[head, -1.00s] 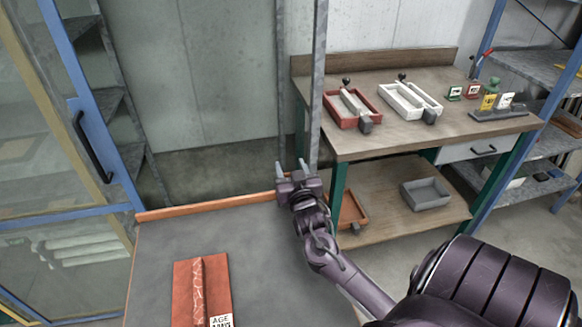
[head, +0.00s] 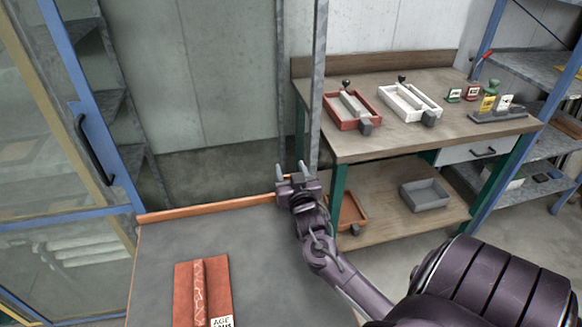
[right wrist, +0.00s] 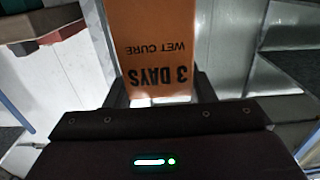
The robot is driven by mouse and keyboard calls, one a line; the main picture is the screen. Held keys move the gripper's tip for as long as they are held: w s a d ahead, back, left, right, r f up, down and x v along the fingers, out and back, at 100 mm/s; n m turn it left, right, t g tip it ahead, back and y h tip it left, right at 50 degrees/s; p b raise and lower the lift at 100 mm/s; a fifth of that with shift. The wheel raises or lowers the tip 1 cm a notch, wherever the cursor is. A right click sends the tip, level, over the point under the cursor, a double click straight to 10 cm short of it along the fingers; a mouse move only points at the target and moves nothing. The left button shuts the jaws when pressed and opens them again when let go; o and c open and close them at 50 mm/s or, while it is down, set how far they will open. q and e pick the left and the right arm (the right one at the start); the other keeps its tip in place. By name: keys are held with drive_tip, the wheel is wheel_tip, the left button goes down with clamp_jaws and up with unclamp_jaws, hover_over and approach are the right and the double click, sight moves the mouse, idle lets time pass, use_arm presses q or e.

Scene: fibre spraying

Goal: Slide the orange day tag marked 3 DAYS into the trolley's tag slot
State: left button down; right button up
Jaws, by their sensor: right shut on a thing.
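The orange day tag (right wrist: 160,40) shows in the right wrist view, with "3 DAYS" and "WET CURE" upside down. My right gripper (right wrist: 160,92) is shut on its near end. In the head view the right gripper (head: 293,169) is above the far right edge of a dark flat top with an orange rim (head: 210,205), which looks like the trolley. The tag cannot be made out there. I cannot make out the tag slot. My left gripper is out of view.
A workbench (head: 410,140) stands at the right with a red mould (head: 335,112), a white mould (head: 438,106) and a rack of small tags (head: 498,113). A grey post (head: 318,80) rises just behind my right gripper. A blue-framed glass door (head: 75,100) is at the left.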

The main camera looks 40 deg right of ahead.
drive_tip(key=shift+f+b, duration=0.6)
drive_tip(key=shift+f, duration=0.35)
drive_tip(key=o, duration=1)
drive_tip(key=shift+o, duration=0.2)
drive_tip(key=shift+f, duration=0.1)
drive_tip(key=shift+s+a+f, duration=0.1)
drive_tip(key=shift+s, duration=0.1)
drive_tip(key=b+v, duration=0.1)
drive_tip(key=v, duration=0.6)
drive_tip(key=shift+s+a, duration=0.15)
drive_tip(key=shift+s, duration=0.05)
